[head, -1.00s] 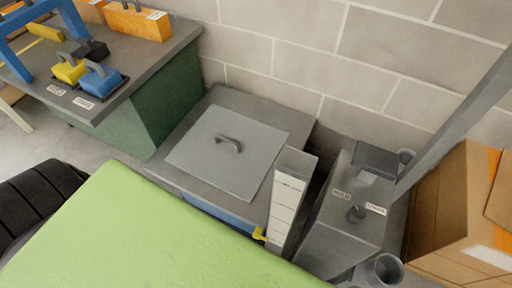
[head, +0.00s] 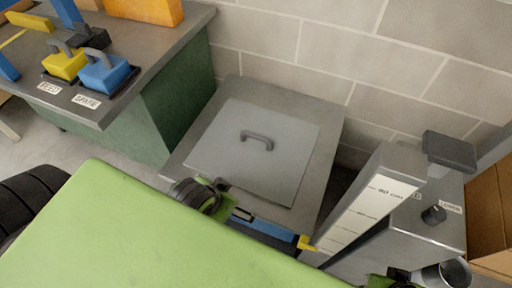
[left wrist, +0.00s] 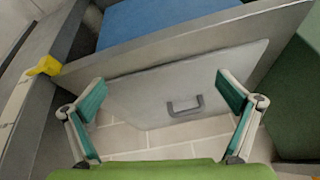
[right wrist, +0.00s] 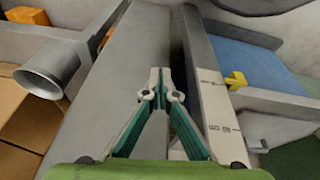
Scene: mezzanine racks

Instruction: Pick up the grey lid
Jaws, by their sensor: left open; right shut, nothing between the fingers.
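The grey lid (head: 255,150) is a flat square plate with a dark arched handle (head: 257,139). It lies flat on a grey-topped unit against the block wall. In the left wrist view the lid (left wrist: 150,80) and its handle (left wrist: 185,107) show between and beyond the fingers of my left gripper (left wrist: 163,92). That gripper is open and empty, apart from the handle. In the head view part of my left arm shows at the lid's near left edge. My right gripper (right wrist: 160,76) is shut and empty, over the narrow grey surfaces right of the lid.
A tall measuring post (head: 368,205) stands right of the lid, with a yellow piece (head: 305,243) near its base. A bench (head: 140,60) with blue and yellow handled blocks stands left.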

